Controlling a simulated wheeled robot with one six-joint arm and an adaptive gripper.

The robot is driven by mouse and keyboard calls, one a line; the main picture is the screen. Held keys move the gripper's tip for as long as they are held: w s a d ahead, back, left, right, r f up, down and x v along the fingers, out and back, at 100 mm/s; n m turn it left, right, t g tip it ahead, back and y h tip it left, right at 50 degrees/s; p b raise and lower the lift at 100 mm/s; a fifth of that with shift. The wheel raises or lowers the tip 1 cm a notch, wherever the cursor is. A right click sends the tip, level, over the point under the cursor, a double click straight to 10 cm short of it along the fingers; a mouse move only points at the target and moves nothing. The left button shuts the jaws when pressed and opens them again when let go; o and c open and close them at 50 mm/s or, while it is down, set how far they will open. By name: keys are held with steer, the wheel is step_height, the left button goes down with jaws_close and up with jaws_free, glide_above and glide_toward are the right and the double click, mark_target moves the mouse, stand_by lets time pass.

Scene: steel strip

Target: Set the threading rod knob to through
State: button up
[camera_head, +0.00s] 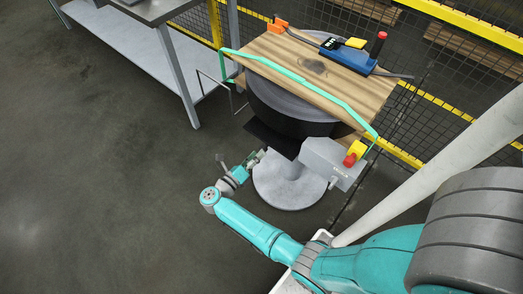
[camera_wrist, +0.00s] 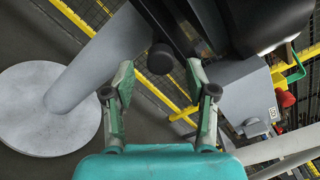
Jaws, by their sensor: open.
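My gripper (camera_head: 257,157) is open and empty, low in front of the round work stand. In the wrist view its two fingers (camera_wrist: 159,72) are spread, and a dark round knob-like end (camera_wrist: 160,58) shows between the tips, beyond them. I cannot tell whether this is the threading rod knob; I see no setting mark on it. A grey control box (camera_head: 328,160) hangs at the stand's right side, with a red button on a yellow block (camera_head: 354,152). The box also shows at right in the wrist view (camera_wrist: 244,100).
A wooden board (camera_head: 300,68) edged by a green strip (camera_head: 315,88) tops the stand. A blue strapping tool (camera_head: 347,57) lies on it. The stand's round grey base (camera_head: 288,188) is beside my gripper. Yellow-railed mesh fencing (camera_head: 455,97) stands behind. The floor at left is clear.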

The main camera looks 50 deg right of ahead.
steer(key=shift+d, duration=1.6)
jaws_close()
